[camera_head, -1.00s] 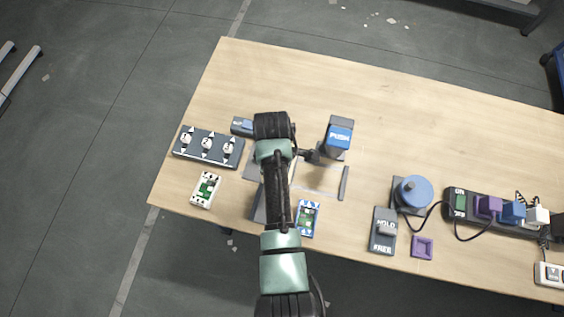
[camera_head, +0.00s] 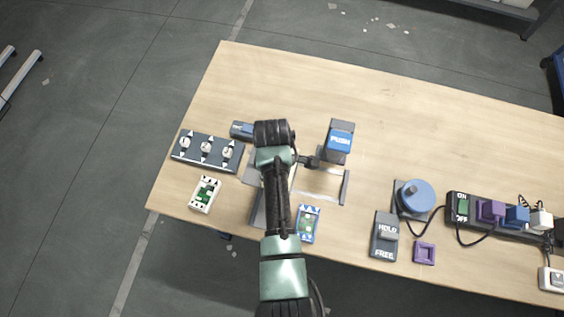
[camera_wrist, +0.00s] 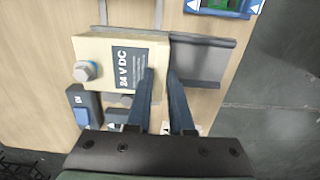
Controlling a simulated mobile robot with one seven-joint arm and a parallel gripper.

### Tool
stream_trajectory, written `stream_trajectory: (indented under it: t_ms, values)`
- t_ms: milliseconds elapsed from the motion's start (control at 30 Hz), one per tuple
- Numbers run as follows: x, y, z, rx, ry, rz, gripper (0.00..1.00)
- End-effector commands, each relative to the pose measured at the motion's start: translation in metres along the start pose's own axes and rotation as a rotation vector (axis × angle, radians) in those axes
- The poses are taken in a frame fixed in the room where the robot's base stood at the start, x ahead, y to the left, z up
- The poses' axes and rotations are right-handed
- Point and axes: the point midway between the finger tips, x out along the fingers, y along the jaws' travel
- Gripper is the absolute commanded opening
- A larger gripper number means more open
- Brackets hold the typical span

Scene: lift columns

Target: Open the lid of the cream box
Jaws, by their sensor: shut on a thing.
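My gripper (camera_wrist: 163,72) reaches over the label's right edge, one finger at each side of the seam between cream face and grey panel. It is shut on the edge of the box's lid, though the fingers hide the exact contact. In the head view my arm covers most of the box, and the gripper's fingertips are hidden.
A blue PUSH block (camera_head: 340,141) stands right of my arm, and a switch panel (camera_head: 207,151) lies left. A HOLD/FREE switch (camera_head: 384,236), a blue knob (camera_head: 414,197) and a power strip (camera_head: 462,208) are further right. The table's back is clear.

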Motion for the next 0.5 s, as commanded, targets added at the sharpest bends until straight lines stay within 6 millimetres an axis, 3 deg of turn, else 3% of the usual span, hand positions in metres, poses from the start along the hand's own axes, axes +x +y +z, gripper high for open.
stream_trajectory:
  t_ms: [500]
  values:
    - [0.002,0.027,0.000,0.001,0.001,0.002,0.00]
